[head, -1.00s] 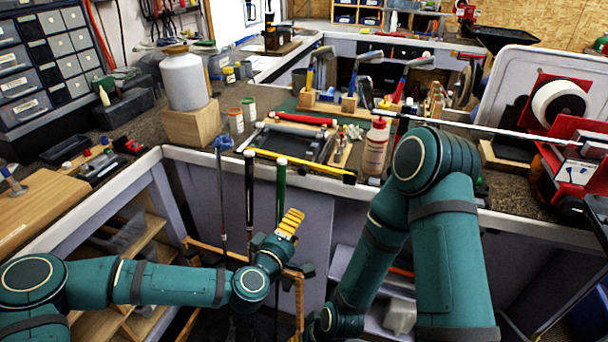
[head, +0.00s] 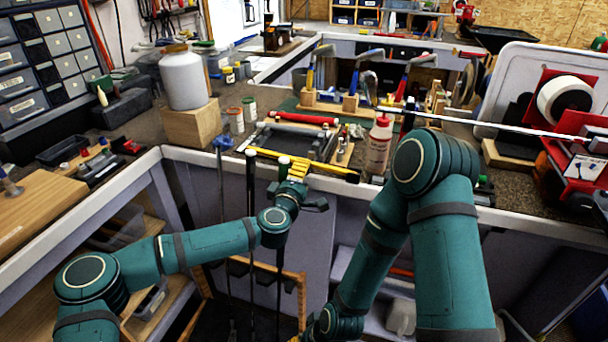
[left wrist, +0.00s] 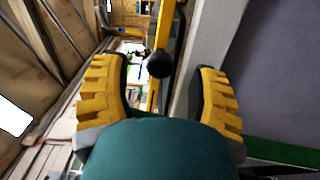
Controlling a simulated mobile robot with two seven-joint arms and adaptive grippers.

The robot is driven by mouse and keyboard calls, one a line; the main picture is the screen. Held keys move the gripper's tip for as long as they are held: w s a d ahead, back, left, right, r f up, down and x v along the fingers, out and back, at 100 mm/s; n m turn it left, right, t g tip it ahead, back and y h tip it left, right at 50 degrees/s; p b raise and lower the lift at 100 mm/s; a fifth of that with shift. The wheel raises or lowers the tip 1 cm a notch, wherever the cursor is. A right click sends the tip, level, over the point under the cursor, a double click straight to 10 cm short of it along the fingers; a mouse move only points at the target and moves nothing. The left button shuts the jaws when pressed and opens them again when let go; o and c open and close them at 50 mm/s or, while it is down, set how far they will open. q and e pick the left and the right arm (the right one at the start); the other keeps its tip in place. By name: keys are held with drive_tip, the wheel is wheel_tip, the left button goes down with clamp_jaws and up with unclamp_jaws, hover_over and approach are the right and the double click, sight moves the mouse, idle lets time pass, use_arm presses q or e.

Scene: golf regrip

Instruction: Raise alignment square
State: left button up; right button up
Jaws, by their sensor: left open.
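A long yellow bar with black ends (head: 325,168) lies along the front edge of the bench in the head view; I cannot tell whether it is the alignment square. My left gripper (head: 296,173) has yellow ribbed fingers and is just in front of the bar, overlapping it in the picture. In the left wrist view the gripper (left wrist: 162,70) is open. A yellow strip (left wrist: 165,28) and a round black end (left wrist: 160,65) show between its fingers. Contact cannot be told. My right arm stands at the right, but its gripper is out of view.
Golf clubs with a black grip (head: 251,185) and other grips stand upright before the bench, close to my left arm. A glue bottle (head: 378,145) stands right of the bar. A white shaft (head: 500,126) crosses to a red machine (head: 590,150).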

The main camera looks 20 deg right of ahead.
use_arm(q)
drive_tip(key=shift+x, duration=0.85)
clamp_jaws()
drive_tip(key=shift+r, duration=0.1)
